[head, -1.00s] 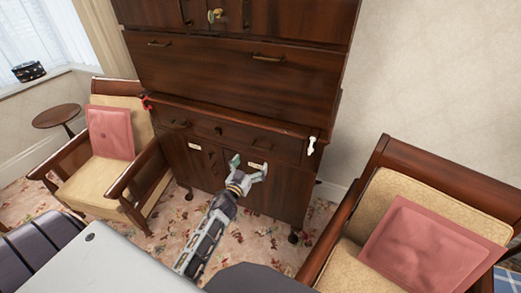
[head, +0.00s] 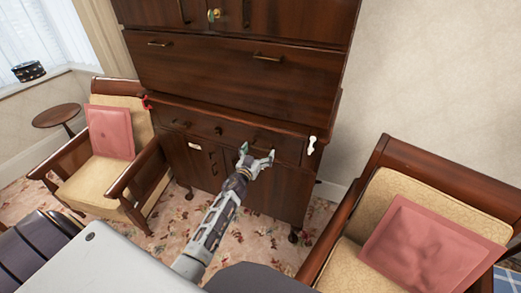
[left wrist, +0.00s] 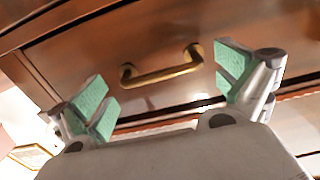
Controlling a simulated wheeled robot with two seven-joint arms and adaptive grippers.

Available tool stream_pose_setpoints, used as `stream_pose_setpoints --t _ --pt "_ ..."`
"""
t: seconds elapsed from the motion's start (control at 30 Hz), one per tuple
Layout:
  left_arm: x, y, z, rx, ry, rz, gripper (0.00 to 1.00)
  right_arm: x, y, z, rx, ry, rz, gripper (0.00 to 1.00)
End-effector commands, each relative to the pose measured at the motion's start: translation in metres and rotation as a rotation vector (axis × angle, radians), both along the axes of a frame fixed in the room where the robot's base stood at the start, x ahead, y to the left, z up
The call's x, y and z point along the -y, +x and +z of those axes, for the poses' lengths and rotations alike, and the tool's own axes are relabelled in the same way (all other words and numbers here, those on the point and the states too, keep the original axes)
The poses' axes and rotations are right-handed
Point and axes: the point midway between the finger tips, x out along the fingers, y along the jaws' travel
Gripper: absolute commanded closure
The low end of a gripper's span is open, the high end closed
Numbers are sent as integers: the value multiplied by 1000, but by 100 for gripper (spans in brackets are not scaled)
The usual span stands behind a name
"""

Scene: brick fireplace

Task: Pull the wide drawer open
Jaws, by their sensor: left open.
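The wide drawer (head: 225,132) is a dark wood front across the middle of the cabinet, and it looks shut. It has a brass handle at its left (head: 180,124) and another at its right. My left gripper (head: 257,155) is open and empty in front of the right end of the drawer. In the left wrist view the brass handle (left wrist: 162,76) lies ahead, between the two green-padded fingers and apart from them. The drawer front (left wrist: 110,45) fills the background there. My right gripper is not in view.
The cabinet's upper drop-front panel (head: 215,75) rises above the drawer, with doors below. A white object (head: 312,144) sits at the ledge's right corner, a red one (head: 146,102) at its left. Armchairs with pink cushions (head: 110,133) (head: 430,248) flank the cabinet.

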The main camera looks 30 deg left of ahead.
Motion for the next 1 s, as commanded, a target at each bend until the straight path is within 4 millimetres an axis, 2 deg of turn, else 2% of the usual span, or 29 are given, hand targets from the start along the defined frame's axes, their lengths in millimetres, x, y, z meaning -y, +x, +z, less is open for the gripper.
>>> stream_pose_setpoints --t 0.3,0.67,1.0 --pt "-1 16 0 0 0 0 0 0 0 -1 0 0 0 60" --pt "-1 18 0 0 0 0 0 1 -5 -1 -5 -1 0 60" --pt "-1 17 0 0 0 0 42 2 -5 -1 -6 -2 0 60"
